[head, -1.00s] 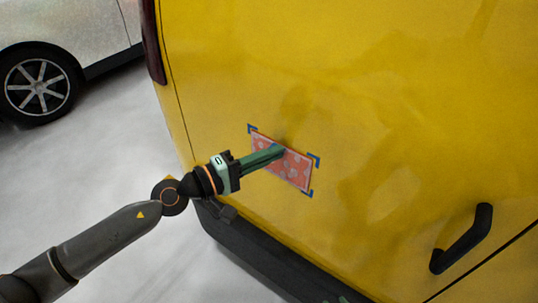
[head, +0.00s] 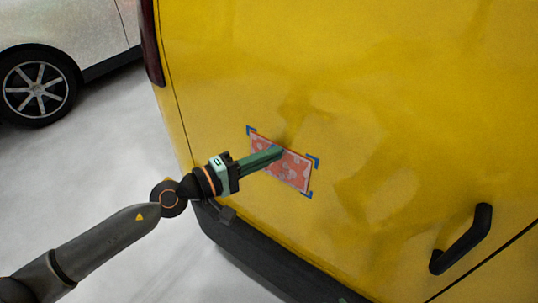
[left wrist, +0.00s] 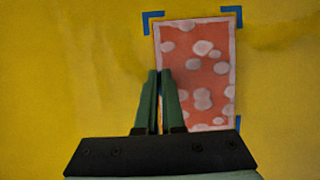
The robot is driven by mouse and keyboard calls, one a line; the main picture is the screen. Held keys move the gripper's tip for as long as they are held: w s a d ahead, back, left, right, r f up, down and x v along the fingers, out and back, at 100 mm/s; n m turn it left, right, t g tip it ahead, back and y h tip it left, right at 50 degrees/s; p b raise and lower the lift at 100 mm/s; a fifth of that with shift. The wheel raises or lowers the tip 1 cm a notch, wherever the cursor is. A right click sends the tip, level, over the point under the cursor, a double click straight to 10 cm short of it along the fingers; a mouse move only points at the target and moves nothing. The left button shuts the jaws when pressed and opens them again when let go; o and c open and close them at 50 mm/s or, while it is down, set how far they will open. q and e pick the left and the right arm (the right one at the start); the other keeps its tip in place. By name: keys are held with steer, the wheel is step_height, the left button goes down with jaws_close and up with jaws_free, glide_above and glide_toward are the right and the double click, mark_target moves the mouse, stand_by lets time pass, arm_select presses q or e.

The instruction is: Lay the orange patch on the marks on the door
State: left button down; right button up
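The orange patch (head: 296,170) with pale spots and a light border lies against the yellow door, within blue corner marks (head: 314,161). In the left wrist view the patch (left wrist: 205,70) sits close to the upper left, upper right (left wrist: 234,14) and lower right marks. The fourth corner is mostly behind the fingers. My left gripper (head: 279,151) has its narrow green fingers at the middle of the patch's upper long edge. In the left wrist view the fingers (left wrist: 161,74) are close together, with that edge between them. My right gripper is not in view.
The yellow door (head: 400,90) fills the right side, with a black handle (head: 461,239) at lower right. A dark bumper (head: 265,262) runs below it. A white car (head: 65,65) stands at upper left, with pale open floor (head: 115,150) between.

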arm_select(q)
steer(key=c, duration=1)
jaws_free()
steer(key=shift+o, duration=0.2)
steer(key=b+v, duration=0.6)
steer(key=v, duration=0.6)
steer(key=shift+a+b, duration=0.2)
steer(key=shift+b, duration=0.15)
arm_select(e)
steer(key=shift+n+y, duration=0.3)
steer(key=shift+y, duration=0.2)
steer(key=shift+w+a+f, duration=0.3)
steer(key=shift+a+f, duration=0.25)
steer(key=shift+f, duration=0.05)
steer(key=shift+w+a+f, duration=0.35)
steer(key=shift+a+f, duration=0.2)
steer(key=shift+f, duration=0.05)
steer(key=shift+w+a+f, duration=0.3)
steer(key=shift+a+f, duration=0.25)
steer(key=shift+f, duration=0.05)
